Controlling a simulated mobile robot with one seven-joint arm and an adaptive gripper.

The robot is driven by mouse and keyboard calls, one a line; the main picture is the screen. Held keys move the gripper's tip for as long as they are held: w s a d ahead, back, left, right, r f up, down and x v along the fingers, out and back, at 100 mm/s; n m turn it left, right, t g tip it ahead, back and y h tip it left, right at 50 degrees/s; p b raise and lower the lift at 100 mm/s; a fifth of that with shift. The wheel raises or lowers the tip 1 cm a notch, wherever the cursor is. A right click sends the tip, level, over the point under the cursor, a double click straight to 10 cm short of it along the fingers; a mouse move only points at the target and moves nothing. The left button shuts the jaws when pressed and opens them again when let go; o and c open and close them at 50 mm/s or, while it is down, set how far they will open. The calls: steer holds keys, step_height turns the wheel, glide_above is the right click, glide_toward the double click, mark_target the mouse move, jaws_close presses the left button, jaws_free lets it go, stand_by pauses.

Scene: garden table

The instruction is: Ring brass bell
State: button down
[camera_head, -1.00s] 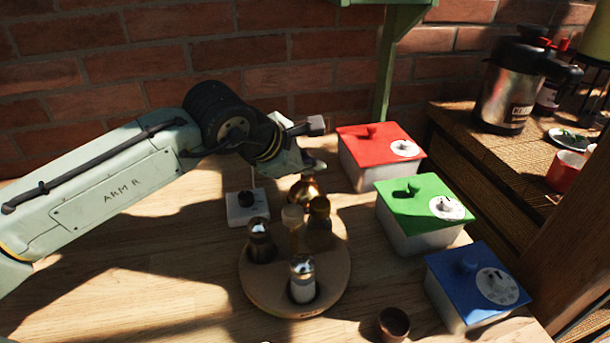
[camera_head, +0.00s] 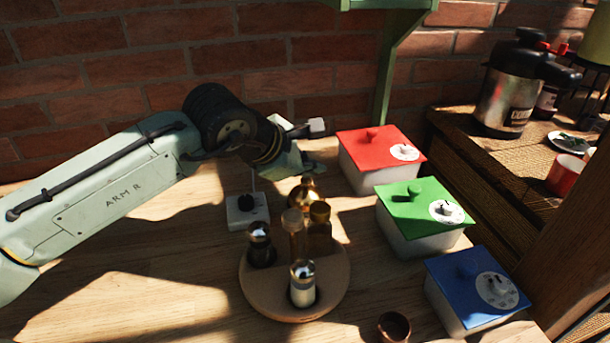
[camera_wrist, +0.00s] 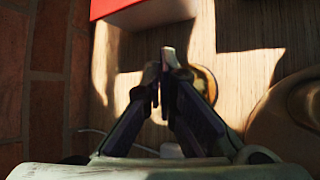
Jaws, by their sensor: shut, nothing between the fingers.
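The brass bell (camera_head: 306,190) stands on the table just behind the round wooden tray, partly hidden by the bottles in front. In the wrist view its rounded brass surface (camera_wrist: 205,82) shows to the right of my fingers and is partly covered by them. My gripper (camera_head: 312,167) is just behind and above the bell in the head view, fingers together and empty. The closed fingertips (camera_wrist: 160,64) also show in the wrist view, beside the bell. I cannot tell whether they touch it.
The round tray (camera_head: 278,303) holds several bottles and shakers. A white box with a black knob (camera_head: 247,212) stands to its left. Red (camera_head: 377,150), green (camera_head: 425,205) and blue (camera_head: 480,285) lidded boxes line the right. A small brown cup (camera_head: 394,327) is in front. The left tabletop is clear.

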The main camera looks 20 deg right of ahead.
mark_target(309, 182)
steer(key=shift+r, duration=0.2)
step_height(309, 182, up, 6)
steer(key=p, duration=0.4)
steer(key=shift+p, duration=0.35)
stand_by(0.6)
